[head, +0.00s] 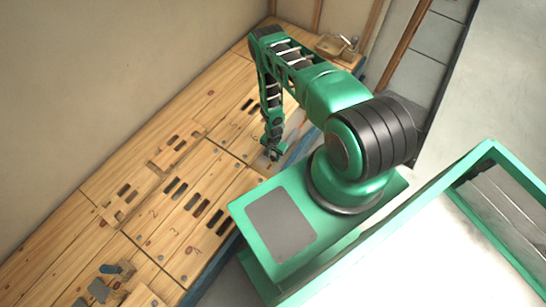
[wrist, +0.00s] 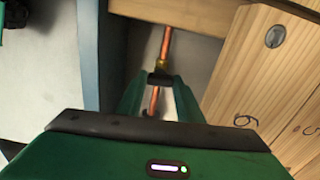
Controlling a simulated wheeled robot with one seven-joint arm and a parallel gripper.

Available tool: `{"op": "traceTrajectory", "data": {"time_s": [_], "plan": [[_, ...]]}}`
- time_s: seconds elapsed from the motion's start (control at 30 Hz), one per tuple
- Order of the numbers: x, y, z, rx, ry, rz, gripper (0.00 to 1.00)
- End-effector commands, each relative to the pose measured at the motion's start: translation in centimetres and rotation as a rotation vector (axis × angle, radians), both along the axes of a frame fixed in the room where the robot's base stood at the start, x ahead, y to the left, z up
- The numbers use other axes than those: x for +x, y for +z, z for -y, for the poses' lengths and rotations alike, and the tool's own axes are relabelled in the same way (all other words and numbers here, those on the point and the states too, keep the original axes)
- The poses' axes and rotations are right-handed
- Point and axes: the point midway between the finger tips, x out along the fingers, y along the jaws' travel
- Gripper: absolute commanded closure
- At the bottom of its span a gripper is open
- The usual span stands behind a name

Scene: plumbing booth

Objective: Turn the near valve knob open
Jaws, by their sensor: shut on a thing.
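In the wrist view a copper pipe (wrist: 167,42) runs up the middle, with a brass valve body (wrist: 160,62) on it. A small dark knob (wrist: 160,79) sits at the valve, between my fingertips. My gripper (wrist: 159,83) is shut on this knob, a green finger on each side. How far the knob is turned cannot be told. In the head view my gripper (head: 275,153) reaches down beside the front edge of the wooden panels; the knob is too small or hidden to make out there.
Wooden panels (head: 165,200) with dark slots and numbers run along the wall. A panel with a round metal disc (wrist: 275,36) stands close right of my gripper in the wrist view. A blue-grey upright edge (wrist: 88,55) is on the left.

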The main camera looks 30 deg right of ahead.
Motion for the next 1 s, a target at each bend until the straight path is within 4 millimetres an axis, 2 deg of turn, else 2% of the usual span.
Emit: {"op": "traceTrajectory", "data": {"time_s": [0.27, 1.0], "plan": [[0.01, 0.01, -0.06, 0.001, 0.184, 0.000, 0.90], [0.00, 0.00, -0.01, 0.001, 0.886, -0.001, 0.90]]}}
